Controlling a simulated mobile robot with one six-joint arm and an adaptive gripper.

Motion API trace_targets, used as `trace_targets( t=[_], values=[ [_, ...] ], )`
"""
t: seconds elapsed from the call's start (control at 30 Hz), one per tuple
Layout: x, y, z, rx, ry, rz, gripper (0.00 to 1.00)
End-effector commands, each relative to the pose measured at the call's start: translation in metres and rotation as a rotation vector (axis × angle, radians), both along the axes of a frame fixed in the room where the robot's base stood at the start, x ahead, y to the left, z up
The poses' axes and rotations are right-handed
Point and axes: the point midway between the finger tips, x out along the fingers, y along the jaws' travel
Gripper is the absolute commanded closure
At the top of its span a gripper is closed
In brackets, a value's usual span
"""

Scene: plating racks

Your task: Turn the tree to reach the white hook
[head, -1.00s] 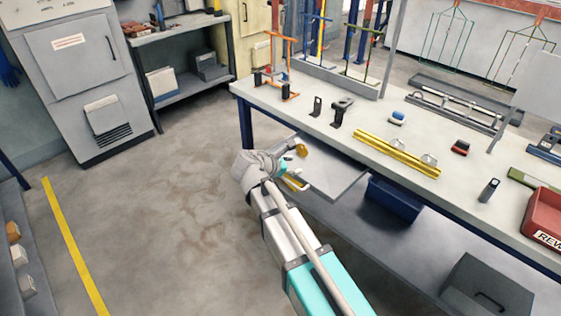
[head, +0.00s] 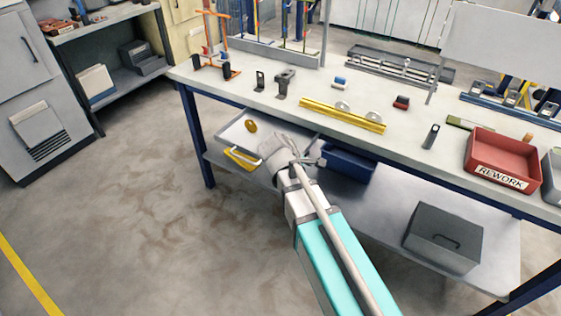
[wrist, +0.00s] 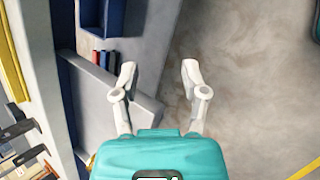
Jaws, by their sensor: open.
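An orange upright stand with side arms (head: 213,45), which may be the tree, is at the far left end of the bench. Thin upright rods in several colours (head: 284,28) stand behind it in a grey frame and are cut off at the top. I cannot make out a white hook. My gripper (wrist: 158,72) is open and empty in the wrist view, its white fingers spread. In the head view it is below the bench front, partly hidden by my wrist, and well apart from the orange stand.
A blue bin (head: 350,163) sits under the bench. A yellow rail (head: 342,115) and a red REWORK bin (head: 503,160) are on top. The floor at left is clear.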

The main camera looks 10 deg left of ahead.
Motion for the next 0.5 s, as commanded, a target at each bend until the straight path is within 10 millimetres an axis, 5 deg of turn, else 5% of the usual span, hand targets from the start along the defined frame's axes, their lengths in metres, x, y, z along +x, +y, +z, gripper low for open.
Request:
trace_targets(
  t=[0.1, 0.5],
  values=[
    [-0.009, -0.037, -0.019, 0.103, 0.004, -0.164, 0.43],
    [-0.046, -0.13, -0.063, 0.419, 0.008, -0.722, 0.43]
  ],
)
